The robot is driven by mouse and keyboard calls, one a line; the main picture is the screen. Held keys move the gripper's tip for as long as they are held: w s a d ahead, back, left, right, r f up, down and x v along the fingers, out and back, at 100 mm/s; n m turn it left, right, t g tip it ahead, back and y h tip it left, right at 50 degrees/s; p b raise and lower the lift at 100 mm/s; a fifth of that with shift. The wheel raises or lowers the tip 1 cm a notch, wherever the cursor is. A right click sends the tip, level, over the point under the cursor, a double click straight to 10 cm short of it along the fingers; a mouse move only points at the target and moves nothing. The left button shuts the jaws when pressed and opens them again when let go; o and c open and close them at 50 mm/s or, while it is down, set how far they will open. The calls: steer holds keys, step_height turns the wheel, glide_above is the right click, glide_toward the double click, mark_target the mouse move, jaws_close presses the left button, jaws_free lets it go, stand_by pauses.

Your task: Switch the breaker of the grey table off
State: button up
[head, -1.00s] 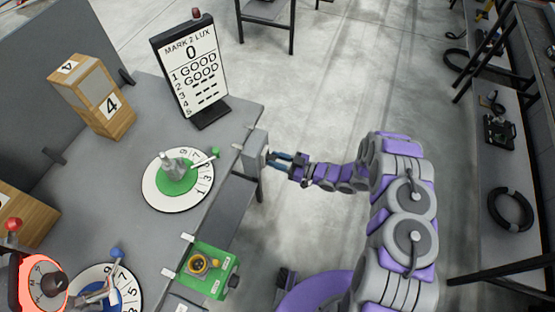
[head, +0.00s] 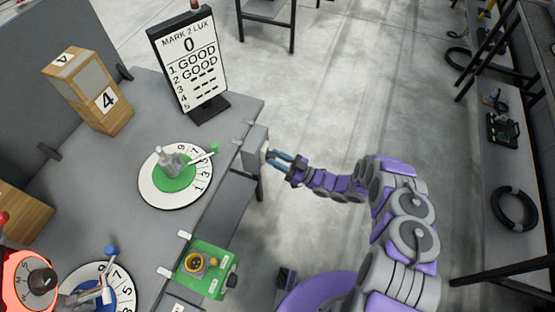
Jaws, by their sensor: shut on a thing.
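The grey table (head: 115,175) fills the left of the head view. A grey box, the breaker (head: 255,148), is fixed to its right edge. My gripper (head: 272,157) is at the right face of this box, its blue fingers pointing left toward it. The fingers are shut on the breaker's small switch part, which is mostly hidden by the fingertips. The switch's exact position is too small to tell.
A MARK 2 LUX sign (head: 190,65), a wooden block marked 4 (head: 88,93) and a green-centred dial (head: 150,190) stand on the table. A green box (head: 208,268) sits at the table edge. Open floor (head: 310,90) lies right of the table.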

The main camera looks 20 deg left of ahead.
steer(key=o, duration=1.1)
steer(key=shift+c, duration=0.2)
steer(key=shift+f, duration=0.2)
